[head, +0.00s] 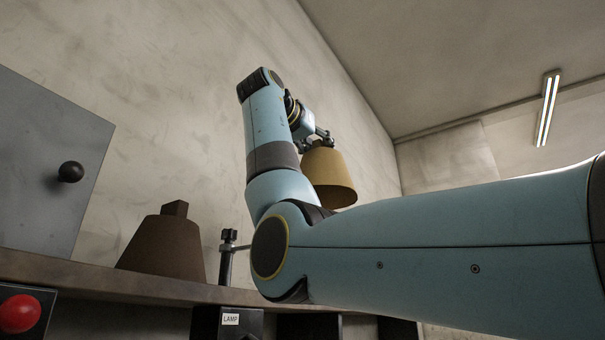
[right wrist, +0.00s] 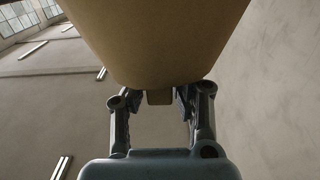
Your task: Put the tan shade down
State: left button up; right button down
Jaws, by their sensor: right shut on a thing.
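The tan shade (head: 329,178) hangs in the air in the head view, wide end down, to the right of my raised right forearm. My right gripper (head: 316,143) is shut on it at its narrow top end. In the right wrist view the shade (right wrist: 155,40) fills the upper middle, and my right gripper (right wrist: 158,97) has its fingers on either side of a small tan knob. The arm hides part of the shade's left side in the head view. My left gripper is in neither view.
A brown shade (head: 163,246) with a square knob stands on a shelf (head: 85,277) at the left. A dark post (head: 227,257) stands beside it. A grey panel (head: 45,170) with a black knob, a red button (head: 19,313) and a box labelled LAMP (head: 228,322) are nearby.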

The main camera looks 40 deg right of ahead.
aim_at(323, 171)
jog(key=w+a, duration=0.1)
jog(key=w+a+f+p, duration=0.1)
jog(key=a, duration=0.1)
jog(key=shift+w+f, duration=0.25)
jog(key=shift+f, duration=0.05)
jog(key=shift+w+a+f, duration=0.15)
jog(key=shift+f, duration=0.1)
notch_tip(323, 171, down, 4)
jog(key=shift+p, duration=0.75)
jog(key=shift+f, duration=0.15)
jog(key=shift+f+b, duration=0.5)
jog(key=shift+f, duration=0.15)
jog(key=c, duration=1.2)
grip_release()
jog(key=shift+o, duration=0.2)
jog(key=shift+r, duration=0.15)
